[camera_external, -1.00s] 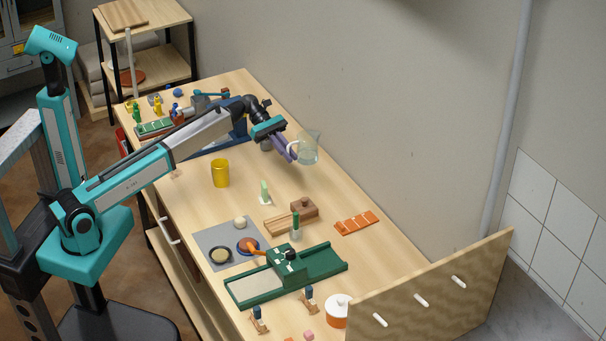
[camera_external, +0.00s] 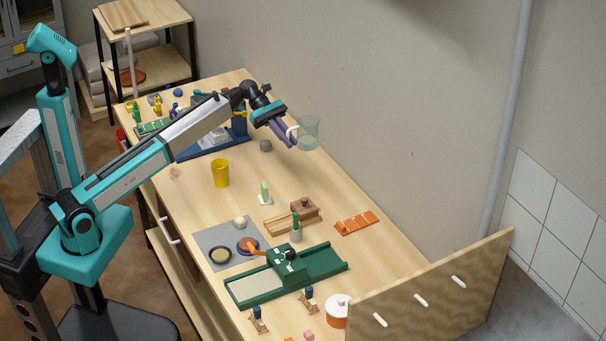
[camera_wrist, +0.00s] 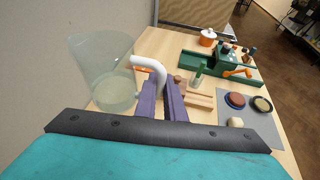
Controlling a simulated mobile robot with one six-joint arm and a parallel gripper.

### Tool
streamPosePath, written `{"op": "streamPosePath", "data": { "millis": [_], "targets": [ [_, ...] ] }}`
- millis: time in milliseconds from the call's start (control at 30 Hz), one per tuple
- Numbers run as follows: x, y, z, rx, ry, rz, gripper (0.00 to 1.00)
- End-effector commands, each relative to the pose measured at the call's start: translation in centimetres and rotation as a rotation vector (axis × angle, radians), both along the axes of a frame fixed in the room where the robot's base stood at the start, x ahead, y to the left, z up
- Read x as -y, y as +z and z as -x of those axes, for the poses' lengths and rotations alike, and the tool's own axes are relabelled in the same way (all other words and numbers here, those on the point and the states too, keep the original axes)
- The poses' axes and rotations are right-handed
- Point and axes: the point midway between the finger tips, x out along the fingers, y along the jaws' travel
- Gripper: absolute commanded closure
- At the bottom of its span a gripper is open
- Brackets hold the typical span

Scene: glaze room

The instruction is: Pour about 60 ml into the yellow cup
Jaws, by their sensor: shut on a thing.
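The yellow cup (camera_external: 220,173) stands upright on the table, left of and nearer than my gripper in the external view. My gripper (camera_external: 293,141) is shut on the white handle of a clear jug (camera_external: 309,134) and holds it above the table's far side. In the wrist view the jug (camera_wrist: 102,75) shows large at left, with its handle (camera_wrist: 150,70) between my purple fingers (camera_wrist: 160,98). Some pale liquid seems to lie low in the jug. The jug is about upright in the external view. The yellow cup is not in the wrist view.
Right of the cup stand a green-and-white item (camera_external: 264,193), a wooden block holder (camera_external: 292,216) and an orange rack (camera_external: 357,222). A grey mat (camera_external: 215,240) with bowls and a green track (camera_external: 320,268) lie nearer. The wall rises close behind the jug. Table around the cup is clear.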

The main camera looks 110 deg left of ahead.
Motion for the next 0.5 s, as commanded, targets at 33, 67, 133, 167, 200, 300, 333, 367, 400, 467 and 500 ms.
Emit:
{"op": "streamPosePath", "data": {
  "millis": [33, 67, 133, 167, 200, 300, 333, 367, 400, 467, 500],
  "targets": [
    [-0.1, 1.0, -0.1, 0.003, -0.001, -0.003, 1.0],
    [-0.1, 1.6, -0.1, 0.003, 0.0, -0.002, 1.0],
    [-0.1, 2.7, -0.1, 0.002, 0.0, -0.001, 1.0],
    [-0.1, 3.1, -0.1, 0.003, 0.0, -0.002, 1.0],
    [-0.1, 3.7, -0.1, 0.003, 0.0, -0.002, 1.0],
    [-0.1, 5.0, -0.1, 0.002, 0.001, 0.0, 1.0],
    [-0.1, 5.4, -0.1, 0.002, 0.0, -0.001, 1.0],
    [-0.1, 5.6, 0.2, 0.001, 0.001, -0.001, 1.0],
    [-0.2, 5.5, 0.6, -0.002, 0.002, 0.001, 1.0],
    [-0.4, 5.4, 1.1, -0.003, 0.002, 0.0, 1.0],
    [-0.5, 5.4, 1.5, -0.004, 0.003, -0.001, 1.0]
  ]
}}
